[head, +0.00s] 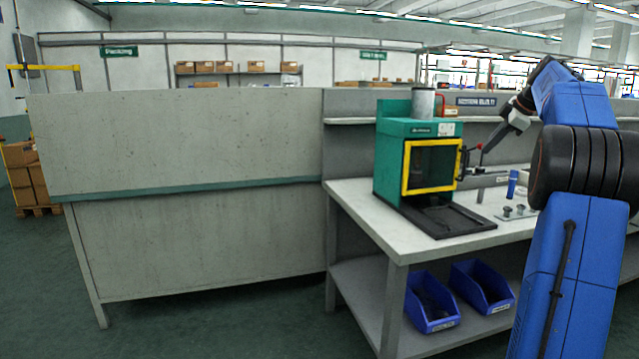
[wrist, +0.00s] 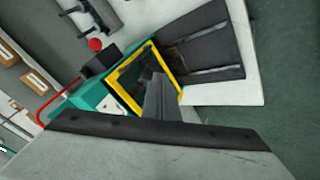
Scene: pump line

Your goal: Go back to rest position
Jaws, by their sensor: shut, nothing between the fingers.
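My gripper (head: 485,150) is on the right in the head view, at the end of my blue arm. It hangs above the bench, just right of the green machine (head: 390,150) with the yellow-framed door (head: 407,166). In the wrist view my closed grey fingers (wrist: 158,98) point at the yellow-framed door (wrist: 128,66), and the red knob (wrist: 95,45) is at the upper left. Nothing is held.
The bench top (head: 370,205) carries a black tray (head: 450,220), a blue cylinder (head: 512,183) and small metal parts (head: 515,211). Two blue bins (head: 430,300) stand on the lower shelf. A tall grey panel (head: 180,140) fills the left. The floor (head: 225,325) in front is clear.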

